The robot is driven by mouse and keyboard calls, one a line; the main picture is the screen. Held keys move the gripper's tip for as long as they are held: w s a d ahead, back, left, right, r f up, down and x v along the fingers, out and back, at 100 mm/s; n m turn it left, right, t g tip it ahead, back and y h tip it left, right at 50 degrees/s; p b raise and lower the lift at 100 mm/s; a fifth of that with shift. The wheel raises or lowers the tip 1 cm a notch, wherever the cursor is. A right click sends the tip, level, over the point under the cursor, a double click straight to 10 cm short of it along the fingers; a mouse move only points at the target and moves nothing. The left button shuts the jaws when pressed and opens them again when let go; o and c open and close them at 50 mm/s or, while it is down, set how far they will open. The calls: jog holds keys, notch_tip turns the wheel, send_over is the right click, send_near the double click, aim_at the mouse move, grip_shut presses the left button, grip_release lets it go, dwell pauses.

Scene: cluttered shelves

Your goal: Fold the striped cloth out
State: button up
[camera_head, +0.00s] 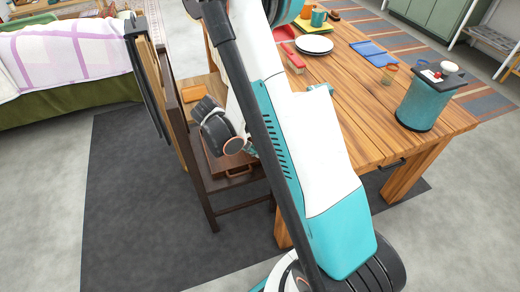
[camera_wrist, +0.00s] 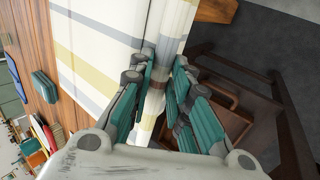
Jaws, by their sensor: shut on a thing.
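The striped cloth (camera_wrist: 95,50) is white with grey-blue and yellow stripes. In the wrist view it lies on the wooden table, and a narrow part of it runs along the table edge between my fingers. My gripper (camera_wrist: 160,80) is shut on that part of the cloth, with teal finger pads on either side. In the head view my arm covers the cloth and fingertips. How many layers are between the fingers cannot be told.
The wooden table (camera_head: 345,115) holds a teal canister (camera_head: 428,100), white plates (camera_head: 314,44) and a blue flat item (camera_head: 374,53). A dark wooden chair (camera_head: 205,190) stands close by the table's left side. A bed (camera_head: 70,60) is at the far left.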

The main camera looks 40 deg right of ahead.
jog(key=r+p, duration=0.1)
jog(key=r, duration=0.2)
jog(key=d+r+p, duration=0.1)
jog(key=r+p, duration=0.1)
jog(key=r, duration=0.1)
jog(key=r+p, duration=0.2)
jog(key=shift+s+d+r, duration=0.25)
jog(key=shift+d+r, duration=0.1)
jog(key=shift+r, duration=0.05)
jog(key=s+d+r+p, duration=0.1)
jog(key=d+r+p, duration=0.3)
jog(key=r, duration=0.3)
jog(key=shift+s+d+r, duration=0.15)
jog(key=shift+d+r, duration=0.1)
jog(key=shift+d, duration=0.05)
jog(key=s+d+r+p, duration=0.2)
jog(key=d+r+p, duration=0.1)
jog(key=d+r, duration=0.2)
jog(key=shift+d+r, duration=0.15)
jog(key=shift+d, duration=0.9)
jog(key=shift+s+d, duration=0.1)
